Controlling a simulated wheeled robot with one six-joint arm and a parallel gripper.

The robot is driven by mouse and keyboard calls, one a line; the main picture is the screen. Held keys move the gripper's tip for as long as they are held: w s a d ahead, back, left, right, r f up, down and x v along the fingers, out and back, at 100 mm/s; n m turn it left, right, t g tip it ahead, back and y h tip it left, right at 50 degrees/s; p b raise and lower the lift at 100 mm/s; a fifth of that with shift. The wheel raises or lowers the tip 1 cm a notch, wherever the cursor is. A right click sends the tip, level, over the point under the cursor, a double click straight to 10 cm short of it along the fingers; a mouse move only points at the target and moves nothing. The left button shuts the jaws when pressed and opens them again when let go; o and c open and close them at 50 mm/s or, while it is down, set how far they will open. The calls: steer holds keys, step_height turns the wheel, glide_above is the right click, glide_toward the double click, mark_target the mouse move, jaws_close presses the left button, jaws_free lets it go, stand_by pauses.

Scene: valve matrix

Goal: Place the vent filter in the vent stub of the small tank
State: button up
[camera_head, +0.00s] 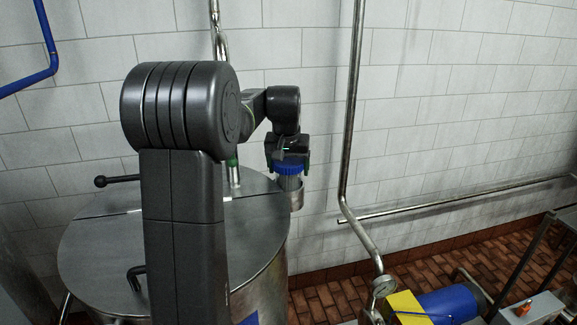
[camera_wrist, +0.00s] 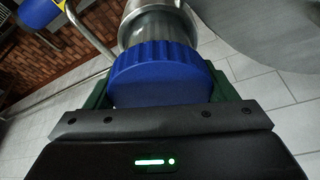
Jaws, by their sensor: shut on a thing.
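The vent filter has a ribbed blue cap (camera_head: 288,167) and a grey cylindrical body below it. It is upright in my gripper (camera_head: 288,160), which is shut on the cap. The cap fills the middle of the wrist view (camera_wrist: 155,75), between the green-black fingers of my gripper (camera_wrist: 165,95). The steel vent stub (camera_head: 298,199) is at the right rim of the small tank (camera_head: 262,222), directly under the filter. In the wrist view, the stub's steel ring (camera_wrist: 185,22) surrounds the filter body just beyond the cap. How deep the body sits is hidden.
My arm covers part of the tank lid. A black-knobbed lever (camera_head: 118,180) rises at the lid's left. A vertical steel pipe (camera_head: 352,110) runs right of the stub. A blue motor (camera_head: 448,304) and a gauge (camera_head: 383,286) stand lower right. The tiled wall is behind.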

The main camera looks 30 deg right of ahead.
steer(key=o, duration=1)
steer(key=shift+f, duration=0.1)
steer(key=b+v, duration=0.1)
steer(key=v, duration=1.1)
